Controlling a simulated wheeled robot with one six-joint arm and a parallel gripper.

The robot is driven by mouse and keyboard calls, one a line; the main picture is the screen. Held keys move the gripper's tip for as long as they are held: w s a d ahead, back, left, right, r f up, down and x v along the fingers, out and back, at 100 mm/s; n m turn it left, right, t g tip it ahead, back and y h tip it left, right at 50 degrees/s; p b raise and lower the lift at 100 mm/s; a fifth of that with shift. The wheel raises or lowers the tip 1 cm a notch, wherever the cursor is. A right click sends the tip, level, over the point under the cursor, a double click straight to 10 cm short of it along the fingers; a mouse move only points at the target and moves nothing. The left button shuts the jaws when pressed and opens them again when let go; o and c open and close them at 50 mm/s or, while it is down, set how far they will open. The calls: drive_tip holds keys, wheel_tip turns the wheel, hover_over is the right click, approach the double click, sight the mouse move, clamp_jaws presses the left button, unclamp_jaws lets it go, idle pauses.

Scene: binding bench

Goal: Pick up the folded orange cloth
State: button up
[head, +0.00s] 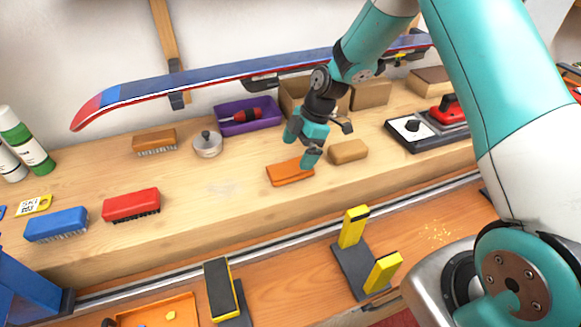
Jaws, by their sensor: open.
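The folded orange cloth (289,173) lies flat on the wooden bench, near its front edge, a little right of the middle of the head view. My gripper (301,146) is open and empty, with its teal fingers spread. It hangs over or just behind the cloth. One fingertip overlaps the cloth's right end in the picture. I cannot tell whether it touches the cloth.
A tan block (348,152) lies just right of the cloth. Behind are a purple tray (232,128) with a red-handled tool and a lidded metal tin (207,145). A red brush (131,204) stands left. A ski (200,80) spans the back above the bench.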

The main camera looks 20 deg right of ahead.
sight(291, 167)
drive_tip(key=shift+s+a+f+p, duration=0.15)
drive_tip(key=shift+a+f+p, duration=0.1)
drive_tip(key=shift+f+p, duration=0.15)
drive_tip(key=p+x, duration=0.1)
drive_tip(key=x, duration=0.3)
drive_tip(key=shift+f+p, duration=0.1)
drive_tip(key=shift+p, duration=0.25)
drive_tip(key=c, duration=1)
drive_tip(key=shift+o, duration=0.2)
wheel_tip(291, 167, up, 10)
drive_tip(key=b, duration=0.3)
